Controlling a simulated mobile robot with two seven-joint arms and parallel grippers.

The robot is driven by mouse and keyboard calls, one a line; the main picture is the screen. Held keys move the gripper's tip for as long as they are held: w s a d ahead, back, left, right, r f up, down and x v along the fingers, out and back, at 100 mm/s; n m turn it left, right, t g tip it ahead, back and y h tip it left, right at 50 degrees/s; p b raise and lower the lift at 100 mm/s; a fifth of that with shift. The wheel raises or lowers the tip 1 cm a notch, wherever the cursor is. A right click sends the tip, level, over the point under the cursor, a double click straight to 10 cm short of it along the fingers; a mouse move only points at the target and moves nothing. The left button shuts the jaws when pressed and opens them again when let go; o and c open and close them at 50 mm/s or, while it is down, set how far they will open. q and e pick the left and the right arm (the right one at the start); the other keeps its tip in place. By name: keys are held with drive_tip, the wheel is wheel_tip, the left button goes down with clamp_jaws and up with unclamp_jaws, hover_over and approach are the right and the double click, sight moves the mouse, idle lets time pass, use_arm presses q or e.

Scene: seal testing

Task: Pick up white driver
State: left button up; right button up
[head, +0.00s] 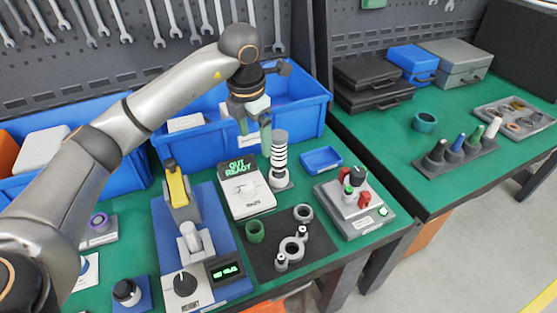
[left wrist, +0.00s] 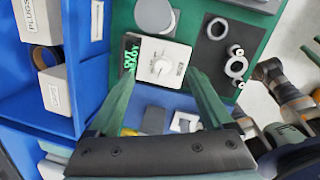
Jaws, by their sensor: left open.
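The white driver (head: 494,127) stands upright in a dark rack (head: 456,157) on the right-hand table, at the rack's right end. Green, blue and black drivers stand beside it. My left gripper (head: 253,132) is open with nothing between its fingers. It points down above the left bench, near the blue bin and the ringed grey post, far to the left of the white driver. In the left wrist view its two green fingers (left wrist: 165,90) are spread. The white driver does not show in that view. My right gripper cannot be made out in either view.
A teal ring (head: 425,122) and a grey tray of small parts (head: 514,117) lie near the rack. Black, blue and grey cases (head: 455,62) stand behind. The blue bin (head: 312,118) and several test devices crowd the left bench. A gap separates the tables at the front.

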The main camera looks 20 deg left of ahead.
sight(279, 147)
use_arm(q)
drive_tip(key=w+d+r+n+t+b, duration=0.2)
drive_tip(key=w+d+r+n+t, duration=0.1)
drive_tip(key=n, duration=0.2)
drive_tip(key=shift+n, duration=0.3)
drive_tip(key=x, duration=0.6)
drive_tip(key=shift+w+d+f+p, duration=0.1)
drive_tip(key=shift+d+f+p, duration=0.1)
drive_tip(key=shift+p, duration=0.1)
drive_tip(key=x, duration=0.5)
drive_tip(key=shift+s+a+f, duration=0.25)
drive_tip(key=shift+a+f, duration=0.1)
drive_tip(key=shift+f, duration=0.1)
clamp_jaws()
drive_tip(key=shift+r, duration=0.15)
